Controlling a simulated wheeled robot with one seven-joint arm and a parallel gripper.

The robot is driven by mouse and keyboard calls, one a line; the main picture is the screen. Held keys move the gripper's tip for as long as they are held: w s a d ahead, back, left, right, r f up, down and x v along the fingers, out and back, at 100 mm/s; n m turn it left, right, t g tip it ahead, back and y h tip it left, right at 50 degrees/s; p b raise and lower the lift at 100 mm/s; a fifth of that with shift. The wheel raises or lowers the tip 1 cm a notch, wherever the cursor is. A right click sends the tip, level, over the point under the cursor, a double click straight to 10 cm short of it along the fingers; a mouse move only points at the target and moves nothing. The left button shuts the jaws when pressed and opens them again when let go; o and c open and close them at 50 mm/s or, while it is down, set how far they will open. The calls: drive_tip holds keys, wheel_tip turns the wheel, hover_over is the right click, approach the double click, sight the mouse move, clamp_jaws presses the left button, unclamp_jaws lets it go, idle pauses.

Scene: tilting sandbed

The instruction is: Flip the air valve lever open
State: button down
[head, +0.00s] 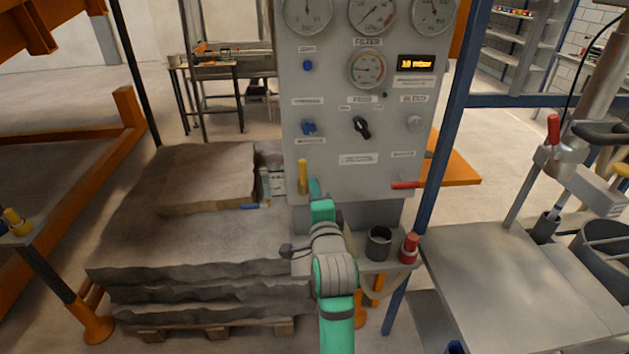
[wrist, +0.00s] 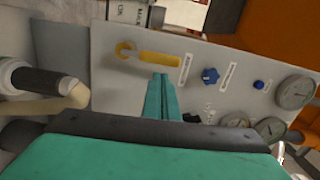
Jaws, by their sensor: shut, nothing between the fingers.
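The grey control panel (head: 345,180) stands ahead of me. A yellow lever (head: 302,176) is on its lower left edge and points upright in the head view. In the wrist view the same yellow lever (wrist: 160,59) lies across the panel face, with a yellow hooked part at one end. My gripper (head: 314,186) is shut and empty, with its teal fingertips just right of the lever's lower part. In the wrist view the fingertips (wrist: 160,80) are just below the lever; I cannot tell if they touch. The label beside the lever is too small to read.
A red lever (head: 408,185) sticks out at the panel's lower right. A black selector knob (head: 361,127), blue knobs and several gauges are on the panel. A dark cup (head: 378,243) and a red-topped item (head: 409,248) stand below. Grey stone slabs (head: 190,240) lie at left.

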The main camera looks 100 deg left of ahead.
drive_tip(key=v, duration=0.5)
drive_tip(key=shift+w+d, duration=0.15)
drive_tip(key=shift+w, duration=0.05)
drive_tip(key=shift+w, duration=0.1)
